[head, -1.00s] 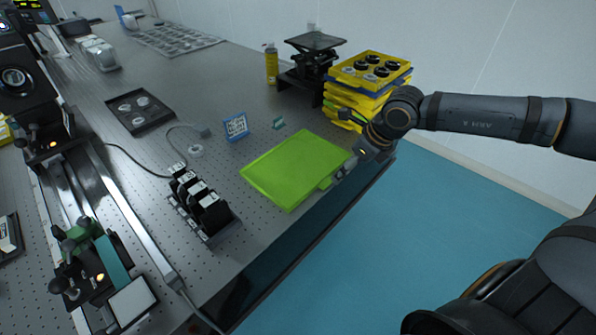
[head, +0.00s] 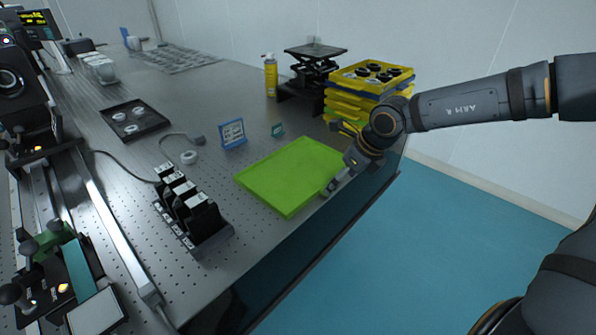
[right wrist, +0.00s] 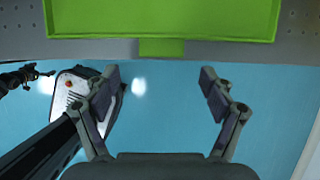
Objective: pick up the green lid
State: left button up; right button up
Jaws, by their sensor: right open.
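The green lid (head: 290,174) lies flat on the optical table near its right edge. In the right wrist view the lid (right wrist: 165,18) is at the top, with a small green tab (right wrist: 161,47) pointing toward my gripper. My right gripper (head: 333,188) is at the lid's right side in the head view, near the table edge. In the right wrist view my right gripper (right wrist: 161,82) is open and empty, its fingers spread to either side of the tab but short of it. My left gripper is not in view.
Yellow stacked trays (head: 368,88) stand beyond my right arm. A blue sign (head: 232,133) and a small teal block (head: 278,129) stand behind the lid. A black holder with several slots (head: 190,210) is left of it. The table (head: 220,262) is clear in front.

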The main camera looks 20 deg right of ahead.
jog(key=x, duration=0.3)
jog(key=shift+w+f, duration=0.15)
jog(key=shift+w, duration=0.15)
jog(key=shift+c, duration=0.4)
grip_shut()
